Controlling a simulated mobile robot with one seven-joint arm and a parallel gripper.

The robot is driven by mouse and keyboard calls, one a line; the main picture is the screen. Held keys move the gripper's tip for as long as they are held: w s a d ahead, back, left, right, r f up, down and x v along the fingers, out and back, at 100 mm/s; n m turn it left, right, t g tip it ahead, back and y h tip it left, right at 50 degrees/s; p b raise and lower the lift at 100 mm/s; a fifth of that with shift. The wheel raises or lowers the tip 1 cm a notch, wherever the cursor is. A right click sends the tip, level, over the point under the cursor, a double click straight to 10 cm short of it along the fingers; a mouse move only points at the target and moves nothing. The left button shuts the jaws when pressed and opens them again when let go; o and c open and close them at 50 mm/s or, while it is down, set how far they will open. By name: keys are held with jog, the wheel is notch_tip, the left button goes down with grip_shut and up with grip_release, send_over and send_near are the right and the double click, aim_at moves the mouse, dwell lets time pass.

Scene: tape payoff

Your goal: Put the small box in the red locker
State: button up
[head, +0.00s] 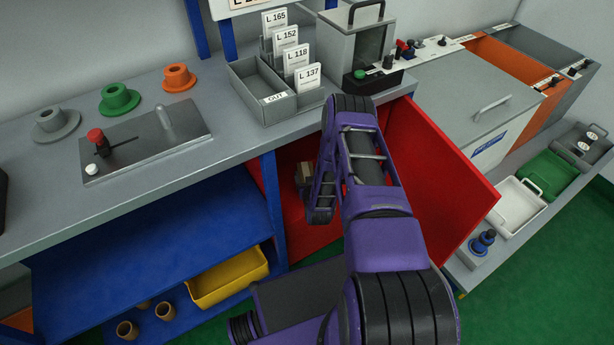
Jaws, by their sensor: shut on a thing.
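The red locker (291,212) is under the workbench, with its red door (440,185) swung open to the right. My purple arm reaches down in front of it and hides much of the opening. My gripper (304,183) is at the locker's opening, mostly hidden by the arm. It is shut on the small box (305,171), a brown thing of which only a little shows. I cannot tell how far inside the locker the box is, or whether it touches the locker floor.
The workbench (40,165) edge runs above the locker. On the blue shelf at left are a yellow bin (228,278) and several brown cups (165,311). A grey card holder (262,97) stands on the bench above. A blue post (273,205) borders the locker's left side.

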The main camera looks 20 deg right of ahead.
jog(key=shift+r, duration=0.15)
jog(key=o, duration=1.6)
jog(key=shift+f, duration=0.2)
jog(key=shift+c, duration=0.2)
jog(key=shift+r, duration=0.25)
jog(key=p+v, duration=0.2)
jog(key=v, duration=1)
